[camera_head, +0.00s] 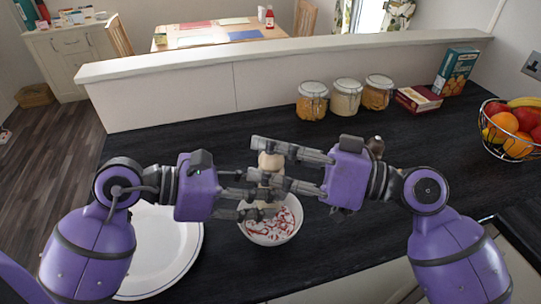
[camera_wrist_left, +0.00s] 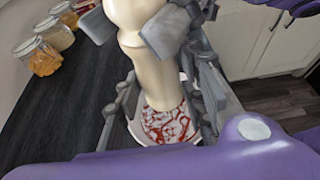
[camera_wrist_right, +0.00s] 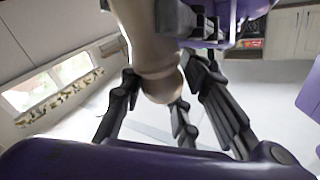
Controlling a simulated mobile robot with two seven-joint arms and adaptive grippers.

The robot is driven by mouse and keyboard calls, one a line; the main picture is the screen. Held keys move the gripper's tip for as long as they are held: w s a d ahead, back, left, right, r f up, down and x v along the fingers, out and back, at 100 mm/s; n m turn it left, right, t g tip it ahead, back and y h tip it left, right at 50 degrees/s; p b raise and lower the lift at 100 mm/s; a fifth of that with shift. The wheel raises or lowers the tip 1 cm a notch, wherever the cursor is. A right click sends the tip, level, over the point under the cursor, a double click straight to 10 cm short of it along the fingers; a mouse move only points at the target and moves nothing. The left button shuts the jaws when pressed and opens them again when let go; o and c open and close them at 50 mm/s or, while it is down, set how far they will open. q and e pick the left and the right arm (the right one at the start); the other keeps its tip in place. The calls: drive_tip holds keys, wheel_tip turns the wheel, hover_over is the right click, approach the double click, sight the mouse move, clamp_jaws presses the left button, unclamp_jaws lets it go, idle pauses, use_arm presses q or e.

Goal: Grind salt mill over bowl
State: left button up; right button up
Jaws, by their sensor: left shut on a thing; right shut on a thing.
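The pale, cream-coloured mill (camera_head: 270,160) stands upright above the white bowl (camera_head: 270,240), which has a red pattern or contents inside. My left gripper (camera_head: 270,198) is shut around the mill's lower body, just over the bowl. My right gripper (camera_head: 262,163) is shut around its upper part, above the left one. In the left wrist view the mill (camera_wrist_left: 150,75) runs down between the fingers, with the bowl's red-and-white inside (camera_wrist_left: 168,126) below. In the right wrist view the mill (camera_wrist_right: 150,40) shows its rounded end between the fingers. The fingers hide much of the mill.
A white plate (camera_head: 160,250) lies left of the bowl, under my left arm. A dark brown object (camera_head: 376,146) stands behind my right gripper. Several jars (camera_head: 346,98), boxes (camera_head: 456,70) and a wire fruit basket (camera_head: 510,135) stand at the back and right. The counter's back left is clear.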

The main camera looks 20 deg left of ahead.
drive_tip(key=m+t, duration=0.1)
drive_tip(key=t, duration=0.1)
drive_tip(key=m+t, duration=0.1)
drive_tip(key=t, duration=0.1)
drive_tip(key=shift+s+f+m+h, duration=0.1)
drive_tip(key=shift+f+m+h, duration=0.1)
drive_tip(key=shift+m+h, duration=0.15)
drive_tip(key=m+t, duration=0.1)
drive_tip(key=t, duration=0.1)
drive_tip(key=m+t+h, duration=0.1)
drive_tip(key=m+t, duration=0.1)
drive_tip(key=shift+s+t+h, duration=0.15)
drive_tip(key=shift+t+h, duration=0.1)
drive_tip(key=shift+t, duration=0.15)
drive_tip(key=m+t+h, duration=0.3)
drive_tip(key=m+t, duration=0.1)
drive_tip(key=shift+m+t+h, duration=0.55)
drive_tip(key=shift+t+h, duration=0.15)
drive_tip(key=shift+h, duration=0.1)
drive_tip(key=shift+w+d+h, duration=0.15)
drive_tip(key=shift+w+h, duration=0.05)
drive_tip(key=shift+h, duration=0.2)
drive_tip(key=shift+f, duration=0.1)
drive_tip(key=o, duration=1.1)
drive_tip(key=shift+t, duration=0.3)
drive_tip(key=shift+r, duration=0.25)
